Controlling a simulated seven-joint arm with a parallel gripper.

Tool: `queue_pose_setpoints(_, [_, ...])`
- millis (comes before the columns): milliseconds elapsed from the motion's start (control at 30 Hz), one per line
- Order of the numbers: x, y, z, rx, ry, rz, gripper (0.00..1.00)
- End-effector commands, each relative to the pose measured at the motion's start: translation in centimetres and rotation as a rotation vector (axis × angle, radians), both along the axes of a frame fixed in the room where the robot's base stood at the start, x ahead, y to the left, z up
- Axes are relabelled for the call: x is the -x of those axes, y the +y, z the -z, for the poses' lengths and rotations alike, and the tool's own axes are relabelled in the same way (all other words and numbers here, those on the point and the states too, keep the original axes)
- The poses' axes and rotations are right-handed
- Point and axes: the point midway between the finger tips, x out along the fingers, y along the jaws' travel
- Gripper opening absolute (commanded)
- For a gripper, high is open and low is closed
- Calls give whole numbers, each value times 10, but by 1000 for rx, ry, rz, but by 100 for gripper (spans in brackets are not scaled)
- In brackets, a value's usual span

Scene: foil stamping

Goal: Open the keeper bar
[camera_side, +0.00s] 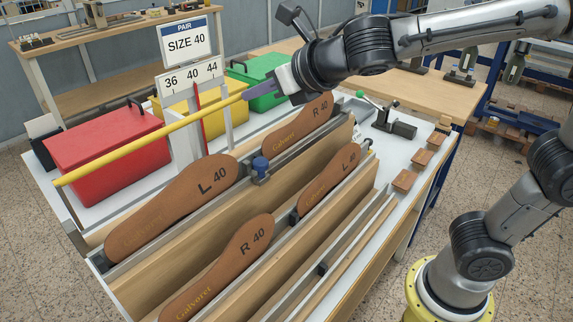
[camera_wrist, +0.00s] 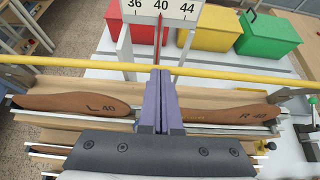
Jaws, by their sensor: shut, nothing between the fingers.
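The keeper bar appears to be the long yellow bar (camera_side: 150,139), which runs above the rack behind the back row of brown insoles. In the wrist view the yellow bar (camera_wrist: 70,64) crosses the whole picture. My gripper (camera_side: 248,93) is shut and empty, with its purple fingers at the bar's right part in the side view. In the wrist view my fingertips (camera_wrist: 160,72) overlap the bar near its middle; I cannot tell whether they touch it. The back row holds an L 40 insole (camera_side: 175,208) and an R 40 insole (camera_side: 298,130).
Red (camera_side: 105,152), yellow (camera_side: 215,115) and green (camera_side: 262,75) boxes stand behind the bar. A size scale (camera_side: 190,77) and SIZE 40 sign (camera_side: 186,40) rise near it. A green-knobbed clamp (camera_side: 390,118) and brown samples (camera_side: 420,158) lie at the right.

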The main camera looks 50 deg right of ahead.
Motion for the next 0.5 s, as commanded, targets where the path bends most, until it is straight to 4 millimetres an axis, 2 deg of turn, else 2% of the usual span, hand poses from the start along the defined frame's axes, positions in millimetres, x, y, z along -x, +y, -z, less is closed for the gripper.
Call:
queue_pose_setpoints(300, [-22, 0, -10, 1, 1, 0, 0])
queue_pose_setpoints(500, [-34, 0, -14, -3, 95, 3, 0])
